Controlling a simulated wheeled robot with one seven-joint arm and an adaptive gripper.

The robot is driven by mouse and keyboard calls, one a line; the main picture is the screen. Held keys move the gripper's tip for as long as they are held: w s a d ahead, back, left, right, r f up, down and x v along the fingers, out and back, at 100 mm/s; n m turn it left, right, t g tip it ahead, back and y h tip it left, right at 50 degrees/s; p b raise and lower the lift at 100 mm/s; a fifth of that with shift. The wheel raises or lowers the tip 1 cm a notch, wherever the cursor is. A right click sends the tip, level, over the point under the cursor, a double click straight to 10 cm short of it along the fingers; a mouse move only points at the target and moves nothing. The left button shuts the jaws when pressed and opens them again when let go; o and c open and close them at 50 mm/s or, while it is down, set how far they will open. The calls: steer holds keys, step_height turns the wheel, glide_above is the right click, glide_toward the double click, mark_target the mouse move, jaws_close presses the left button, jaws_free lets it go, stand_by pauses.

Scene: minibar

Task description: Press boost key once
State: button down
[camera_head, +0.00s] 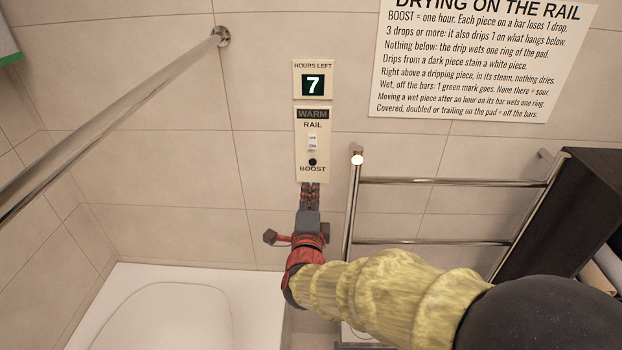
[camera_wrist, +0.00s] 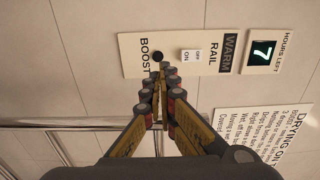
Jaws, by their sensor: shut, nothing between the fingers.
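The boost key is a small round black button (camera_head: 312,162) above the word BOOST on a cream wall panel (camera_head: 302,142). In the wrist view the black button (camera_wrist: 157,57) sits just beyond my fingertips. The panel also has a white OFF/ON switch (camera_head: 312,142) and a dark WARM label. The display above it (camera_head: 313,86) reads 7 under HOURS LEFT. My gripper (camera_head: 310,187) is shut and empty, its tips just below the panel's lower edge in the head view. In the wrist view my gripper (camera_wrist: 161,72) points at the button; I cannot tell whether it touches.
A chrome towel rail (camera_head: 430,181) stands right of the panel, its upright close to my gripper. A chrome bar (camera_head: 110,118) runs along the upper left. A white basin or toilet (camera_head: 110,300) is below left. A sign of drying rules (camera_head: 480,60) hangs upper right.

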steer(key=shift+s, duration=1.2)
steer(key=s+a+f+n+g+y, duration=0.2)
steer(key=s+a+f+n+g, duration=0.15)
steer(key=f+n, duration=0.2)
steer(key=s+a+f+n+g+y, duration=0.2)
steer(key=a+f+n+g, duration=0.15)
steer(key=f, duration=0.35)
steer(key=s+d+f+n+g, duration=0.15)
steer(key=s+n+g, duration=0.25)
steer(key=s+n, duration=0.4)
steer(key=s+d+r+n+g+h, duration=0.1)
steer(key=s+d+r+n+g, duration=0.15)
steer(key=s+d, duration=0.5)
steer(key=s+d+r+n+g+h, duration=0.1)
steer(key=s+d+r, duration=0.2)
steer(key=s+d, duration=0.45)
steer(key=s+d+r+m+t+h, duration=0.1)
steer(key=s+d+r+m+t, duration=0.1)
steer(key=d+r, duration=0.5)
steer(key=d, duration=0.3)
steer(key=shift+s+r, duration=0.2)
steer(key=shift+r, duration=0.15)
